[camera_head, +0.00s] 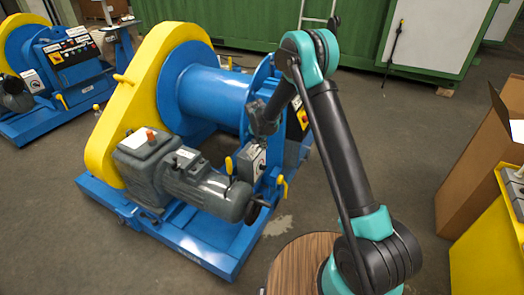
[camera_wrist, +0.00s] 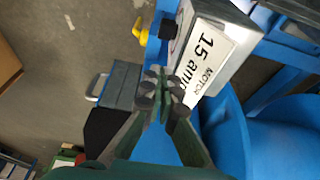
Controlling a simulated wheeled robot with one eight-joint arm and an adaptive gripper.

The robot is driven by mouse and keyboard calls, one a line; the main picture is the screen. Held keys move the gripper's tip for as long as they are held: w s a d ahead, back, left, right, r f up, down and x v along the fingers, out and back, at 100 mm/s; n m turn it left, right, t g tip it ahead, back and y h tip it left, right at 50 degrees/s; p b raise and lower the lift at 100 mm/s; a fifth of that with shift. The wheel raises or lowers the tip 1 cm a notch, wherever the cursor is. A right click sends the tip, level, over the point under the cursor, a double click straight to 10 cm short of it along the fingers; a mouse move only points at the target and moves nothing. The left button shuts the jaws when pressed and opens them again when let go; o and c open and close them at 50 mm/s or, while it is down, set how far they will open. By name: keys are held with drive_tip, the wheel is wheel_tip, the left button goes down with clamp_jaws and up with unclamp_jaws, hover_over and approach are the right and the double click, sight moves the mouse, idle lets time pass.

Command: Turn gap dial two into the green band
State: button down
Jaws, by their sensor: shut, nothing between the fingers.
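No dial marked as gap dial two and no green band can be made out in either view. A blue winch (camera_head: 215,98) with a yellow chain guard (camera_head: 118,118) and a grey motor (camera_head: 208,188) stands in the middle of the head view. My gripper (camera_head: 264,127) is by the winch drum, above a small grey box (camera_head: 250,163). In the wrist view my gripper (camera_wrist: 162,92) is shut and empty. Its fingertips are close beside a metal box (camera_wrist: 232,60) labelled "MOTOR 15 am", the rest of the label being cut off. I cannot tell whether they touch it.
A second blue machine (camera_head: 70,85) with a button panel stands at the far left. A brown cardboard box (camera_head: 480,165) and a yellow stand (camera_head: 490,240) are at the right. A green container (camera_head: 270,30) closes the back. Grey floor between winch and cardboard box is mostly clear.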

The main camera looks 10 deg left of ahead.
hover_over(265, 166)
wheel_tip(265, 166, down, 8)
drive_tip(key=shift+r, duration=0.25)
drive_tip(key=f, duration=0.1)
drive_tip(key=s+f, duration=0.1)
drive_tip(key=f, duration=0.1)
drive_tip(key=shift+s+a, duration=0.1)
drive_tip(key=shift+a, duration=0.1)
drive_tip(key=shift+s+f, duration=0.25)
drive_tip(key=shift+f, duration=0.15)
